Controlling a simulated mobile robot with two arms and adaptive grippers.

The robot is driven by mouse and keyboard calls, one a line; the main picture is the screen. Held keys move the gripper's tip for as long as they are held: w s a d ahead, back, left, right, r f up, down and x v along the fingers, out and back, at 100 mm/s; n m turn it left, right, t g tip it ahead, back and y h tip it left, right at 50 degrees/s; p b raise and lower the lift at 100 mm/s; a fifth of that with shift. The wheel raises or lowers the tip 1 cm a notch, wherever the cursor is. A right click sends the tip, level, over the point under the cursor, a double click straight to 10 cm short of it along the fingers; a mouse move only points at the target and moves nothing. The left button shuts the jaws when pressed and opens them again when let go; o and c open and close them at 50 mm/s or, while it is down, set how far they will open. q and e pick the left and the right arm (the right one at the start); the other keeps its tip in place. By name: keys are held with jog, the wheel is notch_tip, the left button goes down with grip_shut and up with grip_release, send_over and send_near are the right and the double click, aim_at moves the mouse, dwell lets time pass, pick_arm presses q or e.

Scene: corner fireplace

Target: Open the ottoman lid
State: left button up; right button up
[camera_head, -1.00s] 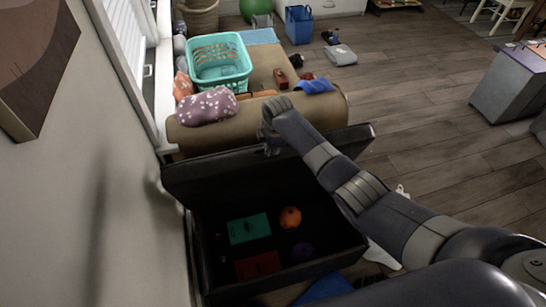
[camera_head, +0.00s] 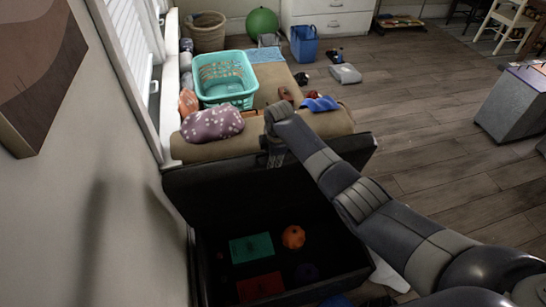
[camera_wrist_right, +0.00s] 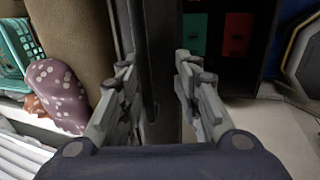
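The dark ottoman (camera_head: 353,282) stands low in the head view, beside the left wall. Its lid (camera_head: 215,190) is raised on the far side, so the inside is visible. The lid also shows as a dark panel in the right wrist view (camera_wrist_right: 162,120). My right gripper (camera_head: 275,158) is at the lid's upper edge. In the right wrist view its fingers (camera_wrist_right: 158,90) are spread apart, with the lid edge between them; I cannot tell whether either finger touches it. My left gripper is not in view.
Inside the ottoman lie a green box (camera_head: 251,248), a red box (camera_head: 261,287) and an orange ball (camera_head: 293,237). Behind the lid, a tan bench (camera_head: 268,80) holds a teal basket (camera_head: 226,88) and a spotted purple cushion (camera_head: 212,124). Open wooden floor (camera_head: 430,130) lies to the right.

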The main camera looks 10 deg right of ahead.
jog(key=shift+d, duration=0.1)
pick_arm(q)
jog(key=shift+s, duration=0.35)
pick_arm(e)
jog(key=v, duration=1.2)
